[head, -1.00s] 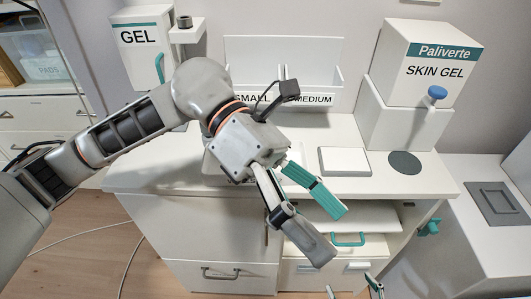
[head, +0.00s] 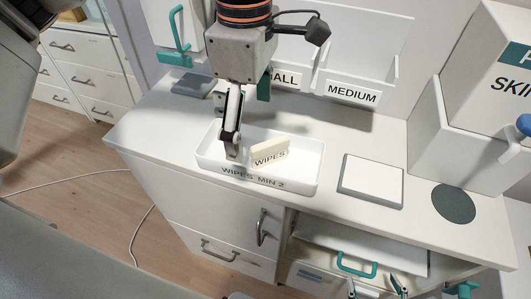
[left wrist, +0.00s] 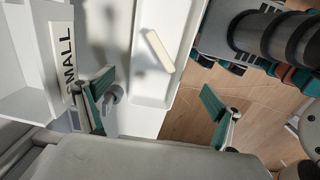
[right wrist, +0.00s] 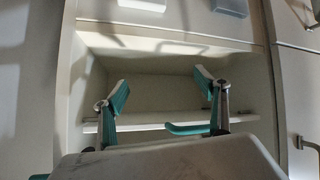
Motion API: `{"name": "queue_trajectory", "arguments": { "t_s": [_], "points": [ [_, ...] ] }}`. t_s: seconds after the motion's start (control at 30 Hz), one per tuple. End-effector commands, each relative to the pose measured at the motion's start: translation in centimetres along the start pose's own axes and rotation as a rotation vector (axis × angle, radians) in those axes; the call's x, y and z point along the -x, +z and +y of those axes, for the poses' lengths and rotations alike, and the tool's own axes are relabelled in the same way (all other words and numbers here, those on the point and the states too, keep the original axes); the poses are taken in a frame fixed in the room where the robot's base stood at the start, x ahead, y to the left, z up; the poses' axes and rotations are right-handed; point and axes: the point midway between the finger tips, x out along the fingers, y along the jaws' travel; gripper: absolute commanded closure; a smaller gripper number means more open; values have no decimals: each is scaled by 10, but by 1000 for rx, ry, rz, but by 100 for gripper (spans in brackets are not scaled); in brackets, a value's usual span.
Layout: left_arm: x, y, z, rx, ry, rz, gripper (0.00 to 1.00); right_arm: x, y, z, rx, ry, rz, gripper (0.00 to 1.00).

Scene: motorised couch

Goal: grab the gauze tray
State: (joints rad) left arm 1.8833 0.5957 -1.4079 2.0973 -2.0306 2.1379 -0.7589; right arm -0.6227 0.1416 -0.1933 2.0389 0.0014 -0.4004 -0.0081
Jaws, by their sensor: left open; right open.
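No label reading gauze is legible in any view. A white tray-like piece (head: 365,240) with a teal handle (head: 357,265) sits in the open compartment under the counter; I cannot tell whether it is the gauze tray. My right gripper (head: 376,288) is open and empty in front of that compartment. In the right wrist view its fingers (right wrist: 168,92) point into the compartment, and the teal handle (right wrist: 188,129) shows beside the right-hand finger; contact is unclear. My left gripper (head: 248,120) is open above the wipes tray (head: 208,160); its fingers also show in the left wrist view (left wrist: 158,100).
The wipes tray on the counter holds a wipes block (head: 269,153). A flat white pad (head: 371,181) and a grey disc (head: 454,203) lie to the right. The small/medium box (head: 350,93) and skin gel dispenser (head: 485,110) stand behind. A cable crosses the floor at left.

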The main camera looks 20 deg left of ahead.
Motion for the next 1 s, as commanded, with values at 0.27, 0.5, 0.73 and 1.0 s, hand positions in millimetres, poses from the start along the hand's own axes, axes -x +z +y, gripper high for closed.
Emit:
{"name": "queue_trajectory", "arguments": {
  "t_s": [0.27,0.5,0.73,1.0],
  "points": [
    [-34,4,2,-1,-8,-2,8,-1,8,-3,2,-4,-11,27],
    [-63,6,5,-1,-6,-2,8,-3,10,-2,6,-2,-13,27],
    [-65,6,5,0,-3,-3,8,-3,3,1,8,3,-1,27],
    [-65,6,5,0,-3,-3,54,-3,3,1,7,4,1,27]
  ]
}}
